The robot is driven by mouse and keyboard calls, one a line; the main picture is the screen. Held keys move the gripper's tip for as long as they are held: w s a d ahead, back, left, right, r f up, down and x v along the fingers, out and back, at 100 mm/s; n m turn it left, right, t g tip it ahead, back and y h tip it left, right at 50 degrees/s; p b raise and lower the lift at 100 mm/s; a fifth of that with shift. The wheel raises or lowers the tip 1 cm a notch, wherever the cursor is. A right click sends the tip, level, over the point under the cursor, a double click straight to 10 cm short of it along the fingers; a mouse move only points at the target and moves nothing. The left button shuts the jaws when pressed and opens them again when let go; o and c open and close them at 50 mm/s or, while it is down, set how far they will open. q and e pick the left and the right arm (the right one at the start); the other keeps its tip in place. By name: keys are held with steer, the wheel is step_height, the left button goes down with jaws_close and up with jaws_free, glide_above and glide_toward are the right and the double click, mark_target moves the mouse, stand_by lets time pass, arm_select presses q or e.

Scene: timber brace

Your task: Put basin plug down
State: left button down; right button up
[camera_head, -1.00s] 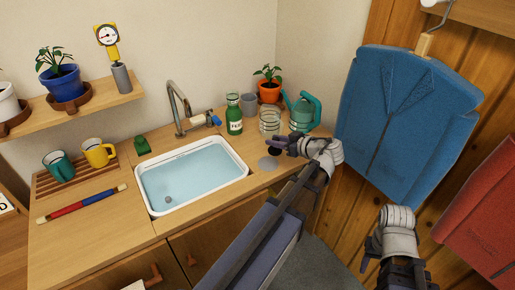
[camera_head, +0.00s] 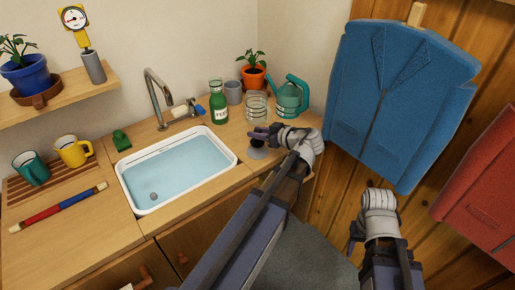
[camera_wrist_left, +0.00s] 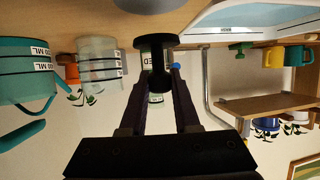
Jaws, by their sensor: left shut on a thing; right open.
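The basin plug is small and black. In the head view the plug (camera_head: 257,142) is at the tips of my left gripper (camera_head: 264,135), just above a round grey disc (camera_head: 257,154) on the counter right of the basin. My left gripper is shut on the plug. In the left wrist view, which is upside down, the plug (camera_wrist_left: 157,82) sits between the two fingers, its wide end near the disc (camera_wrist_left: 135,7). I cannot tell whether they touch.
The white basin (camera_head: 235,160) holds water. A green bottle (camera_head: 218,108), a glass jar (camera_head: 257,107) and a teal watering can (camera_head: 291,97) stand behind the left gripper. The blue jacket (camera_head: 395,100) hangs at the right. A strip of counter before the disc is clear.

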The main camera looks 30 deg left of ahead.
mark_target(258, 141)
arm_select(q)
steer(key=shift+f, duration=0.1)
step_height(258, 141, down, 4)
steer(key=b, duration=0.3)
steer(key=shift+r, duration=0.2)
steer(key=shift+b, duration=0.3)
